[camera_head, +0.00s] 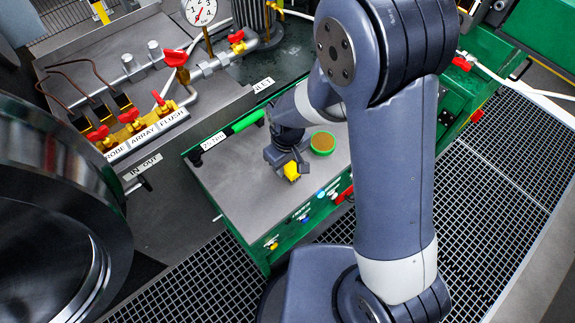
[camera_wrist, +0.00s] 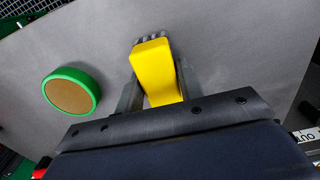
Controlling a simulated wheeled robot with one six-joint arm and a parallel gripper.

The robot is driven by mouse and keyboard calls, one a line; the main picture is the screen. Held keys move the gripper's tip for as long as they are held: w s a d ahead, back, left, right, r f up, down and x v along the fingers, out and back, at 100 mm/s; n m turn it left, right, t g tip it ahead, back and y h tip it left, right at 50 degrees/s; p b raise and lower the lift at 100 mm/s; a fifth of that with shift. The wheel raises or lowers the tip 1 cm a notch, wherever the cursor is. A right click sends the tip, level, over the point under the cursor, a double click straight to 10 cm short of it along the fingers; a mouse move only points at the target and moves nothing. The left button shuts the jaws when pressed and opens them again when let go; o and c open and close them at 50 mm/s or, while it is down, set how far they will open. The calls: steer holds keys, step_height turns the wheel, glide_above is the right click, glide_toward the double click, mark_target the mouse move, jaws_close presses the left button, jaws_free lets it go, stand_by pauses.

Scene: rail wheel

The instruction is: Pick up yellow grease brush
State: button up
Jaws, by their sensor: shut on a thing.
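The yellow grease brush (camera_wrist: 154,70) is between the two fingers of my gripper (camera_wrist: 158,90) in the wrist view, with its yellow body toward the camera and grey tips at its far end. My gripper is shut on it. In the head view the yellow brush (camera_head: 291,171) shows at the end of my gripper (camera_head: 287,166), over the grey tabletop (camera_head: 240,200). I cannot tell whether the brush touches the top. The lower part of the brush is hidden by the gripper.
A round green-rimmed dish with brown contents (camera_head: 322,142) stands just right of my gripper; it also shows in the wrist view (camera_wrist: 71,91). A green tube (camera_head: 248,121) lies along the back edge. Red-handled valves (camera_head: 130,119) and a gauge (camera_head: 199,10) are on the left. The tabletop's front left is clear.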

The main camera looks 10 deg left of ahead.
steer(key=shift+r, duration=0.1)
step_height(320, 180, up, 10)
steer(key=shift+f, duration=0.1)
stand_by(0.5)
steer(key=o, duration=0.4)
steer(key=shift+c, duration=1.4)
